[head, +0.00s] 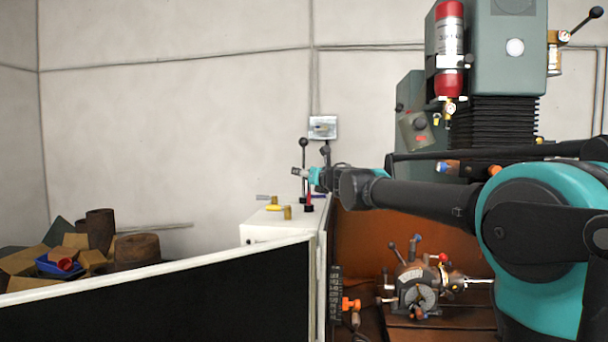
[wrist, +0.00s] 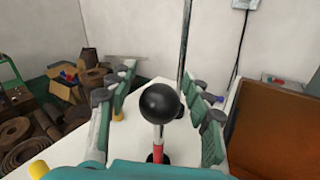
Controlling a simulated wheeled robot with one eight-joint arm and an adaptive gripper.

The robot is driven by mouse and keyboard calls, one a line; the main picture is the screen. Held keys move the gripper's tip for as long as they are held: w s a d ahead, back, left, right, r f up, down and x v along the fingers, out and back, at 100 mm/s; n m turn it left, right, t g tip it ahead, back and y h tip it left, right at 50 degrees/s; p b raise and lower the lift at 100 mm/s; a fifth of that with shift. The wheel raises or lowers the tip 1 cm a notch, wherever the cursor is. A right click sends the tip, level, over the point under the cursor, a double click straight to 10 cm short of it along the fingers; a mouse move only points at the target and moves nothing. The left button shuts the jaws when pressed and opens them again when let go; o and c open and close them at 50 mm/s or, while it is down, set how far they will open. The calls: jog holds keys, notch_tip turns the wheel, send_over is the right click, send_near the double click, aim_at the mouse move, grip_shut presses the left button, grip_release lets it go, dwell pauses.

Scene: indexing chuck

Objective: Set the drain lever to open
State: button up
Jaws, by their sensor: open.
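A lever with a black ball knob (wrist: 160,103) on a rod with a red lower part (wrist: 158,152) stands upright on the white cabinet. My gripper (wrist: 163,80) is open, with a finger on either side of the knob and a visible gap on each side. In the head view my gripper (head: 303,175) is above the cabinet top, at its right end. A yellow handle (head: 275,207) lies on the cabinet top; yellow parts also show at the left in the wrist view. No label is legible, so I cannot tell which is the drain lever.
The white cabinet (head: 252,234) stands beside an orange-brown machine bay (head: 370,245) holding an indexing chuck (head: 420,288). A tall rod with a black knob (head: 304,143) rises close to my gripper. A dark panel with a white edge (head: 160,310) is in front. Boxes and rusty parts lie left.

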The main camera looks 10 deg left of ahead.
jog(key=v, duration=1.1)
jog(key=w+d+f+m+t+h, duration=0.1)
jog(key=d+f+m+h, duration=0.35)
jog(key=d+m, duration=0.25)
jog(key=d+f+m+t+h, duration=0.1)
jog(key=d+f+m+h, duration=0.2)
jog(key=d+f+m, duration=0.3)
jog(key=s+d+f+m+g+h, duration=0.3)
jog(key=s+d+f+m+h, duration=0.2)
jog(key=d+f+m, duration=0.7)
jog(key=s+d+f+m+g, duration=0.1)
jog(key=s+f+m+g, duration=0.2)
jog(key=s+f+m, duration=0.45)
jog(key=s+d+f+m+g, duration=0.25)
jog(key=s+f, duration=0.25)
jog(key=f, duration=0.6)
jog(key=s+a+f+m+g+y, duration=0.1)
jog(key=s+a+f+m+g, duration=0.1)
jog(key=s+f, duration=0.3)
jog(key=s+a+f+m+g+y, duration=0.2)
jog(key=s+a+f+m, duration=0.1)
jog(key=s+f, duration=0.3)
jog(key=s, duration=0.2)
jog(key=shift+s, duration=0.3)
